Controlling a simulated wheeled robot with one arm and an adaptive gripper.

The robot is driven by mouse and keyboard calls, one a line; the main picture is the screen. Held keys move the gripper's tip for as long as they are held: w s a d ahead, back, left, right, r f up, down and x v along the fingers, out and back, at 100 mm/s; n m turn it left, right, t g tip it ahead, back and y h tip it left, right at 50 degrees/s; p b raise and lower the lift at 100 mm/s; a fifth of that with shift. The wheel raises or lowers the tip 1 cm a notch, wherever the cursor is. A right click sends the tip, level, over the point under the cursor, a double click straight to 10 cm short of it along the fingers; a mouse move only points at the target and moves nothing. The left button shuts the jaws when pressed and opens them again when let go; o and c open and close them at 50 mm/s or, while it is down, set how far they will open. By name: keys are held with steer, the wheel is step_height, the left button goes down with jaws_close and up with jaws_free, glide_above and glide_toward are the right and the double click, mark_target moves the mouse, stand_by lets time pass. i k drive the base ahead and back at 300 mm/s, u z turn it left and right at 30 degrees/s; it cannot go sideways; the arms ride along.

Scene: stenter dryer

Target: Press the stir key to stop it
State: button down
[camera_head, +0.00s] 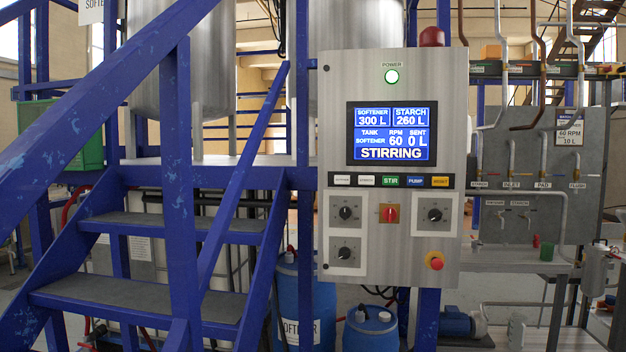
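The control cabinet (390,230) stands upright at the middle of the head view, a grey metal box. The green stir key (390,181) sits in the row of keys under the screen, between a white key and the blue pump key (415,181). The screen (391,133) reads "STIRRING", with softener 300 L, starch 260 L, tank softener, RPM 60 and sent 0 L. My gripper is not in view.
Blue stairs with a railing (185,180) fill the left side. A red emergency button (436,262) is low on the cabinet, with dials and a red switch (390,213) beside it. Blue drums (371,328) stand below. Pipes and a valve panel (540,180) are at right.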

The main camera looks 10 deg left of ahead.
mark_target(386, 180)
steer(key=u, duration=0.85)
steer(key=i, duration=0.95)
steer(key=u, duration=0.9)
